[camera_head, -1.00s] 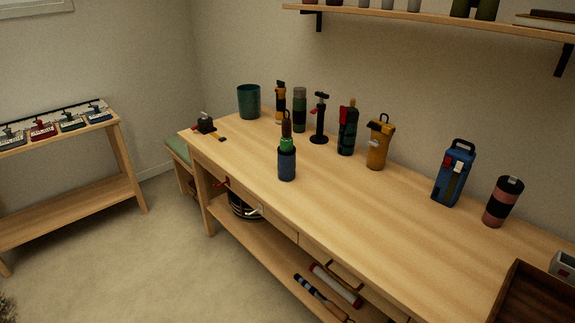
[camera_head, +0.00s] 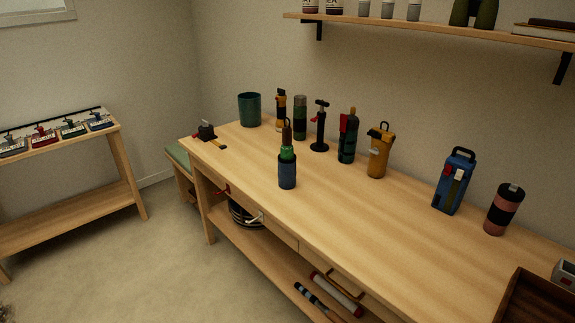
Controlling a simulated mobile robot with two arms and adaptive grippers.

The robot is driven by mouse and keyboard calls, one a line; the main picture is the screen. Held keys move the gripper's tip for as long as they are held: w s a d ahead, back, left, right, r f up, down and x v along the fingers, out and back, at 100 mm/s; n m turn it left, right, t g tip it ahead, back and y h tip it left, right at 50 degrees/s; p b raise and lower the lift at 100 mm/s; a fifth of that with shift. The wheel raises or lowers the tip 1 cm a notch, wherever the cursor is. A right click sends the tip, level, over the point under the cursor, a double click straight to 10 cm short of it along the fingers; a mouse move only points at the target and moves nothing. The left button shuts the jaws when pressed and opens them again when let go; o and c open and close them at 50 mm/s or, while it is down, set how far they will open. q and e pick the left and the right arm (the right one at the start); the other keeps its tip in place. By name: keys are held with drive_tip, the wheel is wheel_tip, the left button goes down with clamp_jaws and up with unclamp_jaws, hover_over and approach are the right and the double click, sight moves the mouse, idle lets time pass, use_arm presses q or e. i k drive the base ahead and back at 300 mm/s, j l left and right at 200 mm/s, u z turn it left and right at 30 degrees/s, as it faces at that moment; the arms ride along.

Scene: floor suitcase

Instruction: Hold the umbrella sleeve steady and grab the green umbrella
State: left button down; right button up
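The green umbrella (camera_head: 287,153) stands upright in a blue sleeve (camera_head: 287,175) on the wooden workbench, left of the middle of the bench top. Its brown handle (camera_head: 287,131) points up above the green part. The lower part of the umbrella is hidden inside the sleeve. Neither of my grippers is in view.
A teal bin (camera_head: 249,109) stands at the bench's far left. Several bottles and tools line the back, including an orange flask (camera_head: 379,151), a blue bottle (camera_head: 454,181) and a pink-black tumbler (camera_head: 504,209). A dark wooden tray (camera_head: 540,300) sits at front right. The bench middle is bare.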

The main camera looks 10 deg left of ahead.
sight(286, 150)
drive_tip(key=z, duration=0.3)
drive_tip(key=i+j+z, duration=0.25)
drive_tip(key=j+z, duration=0.25)
drive_tip(key=j, duration=0.2)
drive_tip(key=i+j+z, duration=0.25)
drive_tip(key=j, duration=0.15)
drive_tip(key=k+l, duration=0.05)
drive_tip(key=k, duration=0.05)
